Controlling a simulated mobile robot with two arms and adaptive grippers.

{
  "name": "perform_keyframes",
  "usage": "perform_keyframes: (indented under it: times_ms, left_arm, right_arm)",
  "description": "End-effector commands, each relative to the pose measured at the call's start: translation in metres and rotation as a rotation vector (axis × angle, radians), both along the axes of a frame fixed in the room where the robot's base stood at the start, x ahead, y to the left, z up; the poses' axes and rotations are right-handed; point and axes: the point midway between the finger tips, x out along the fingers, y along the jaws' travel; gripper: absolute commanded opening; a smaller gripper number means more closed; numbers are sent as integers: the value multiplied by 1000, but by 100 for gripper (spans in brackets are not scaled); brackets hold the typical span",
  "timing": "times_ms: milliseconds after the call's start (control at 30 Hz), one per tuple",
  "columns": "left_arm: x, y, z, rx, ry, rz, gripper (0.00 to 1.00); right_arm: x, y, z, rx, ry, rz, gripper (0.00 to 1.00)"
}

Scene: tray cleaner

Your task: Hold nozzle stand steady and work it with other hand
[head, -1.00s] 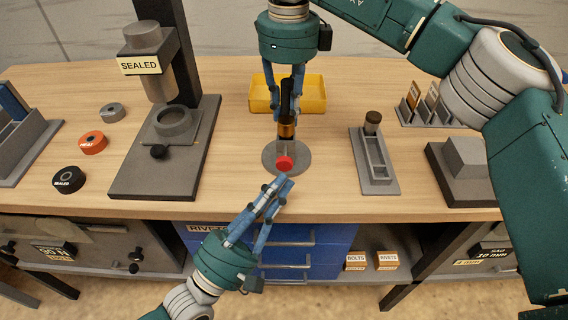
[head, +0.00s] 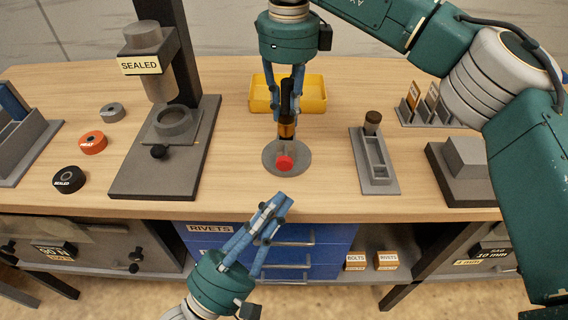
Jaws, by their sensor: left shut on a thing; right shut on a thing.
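The nozzle stand (head: 303,163) is a round grey base with an upright black and copper nozzle (head: 287,128) and a red knob (head: 285,163) on its front side. My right gripper (head: 289,115) comes down from above and is shut on the upper part of the nozzle, which stands upright. My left gripper (head: 277,201) is below the stand in the picture, by the table's front edge. Its fingers are closed together, and I see nothing between them. It is apart from the red knob.
A yellow bin (head: 316,92) stands behind the nozzle. A press labelled SEALED (head: 128,170) is on the left, with several round pucks beyond it. A grey slotted holder (head: 381,185) stands on the right. Bare table lies around the stand.

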Motion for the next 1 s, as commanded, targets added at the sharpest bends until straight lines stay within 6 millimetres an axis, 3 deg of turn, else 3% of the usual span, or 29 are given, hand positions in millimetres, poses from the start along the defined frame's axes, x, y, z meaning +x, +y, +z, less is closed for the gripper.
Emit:
perform_keyframes:
  times_ms: [200,233,333,733,1000]
  left_arm:
    - [0,0,0,0,0,0,0]
    - [0,0,0,0,0,0,0]
    - [0,0,0,0,0,0,0]
    - [0,0,0,0,0,0,0]
    - [0,0,0,0,0,0,0]
  right_arm:
    - [0,0,1,0,-1,0,0]
    - [0,0,1,0,-1,0,25]
    - [0,0,1,0,-1,0,43]
    - [0,0,9,0,-1,-1,43]
    - [1,1,61,0,-4,-2,43]
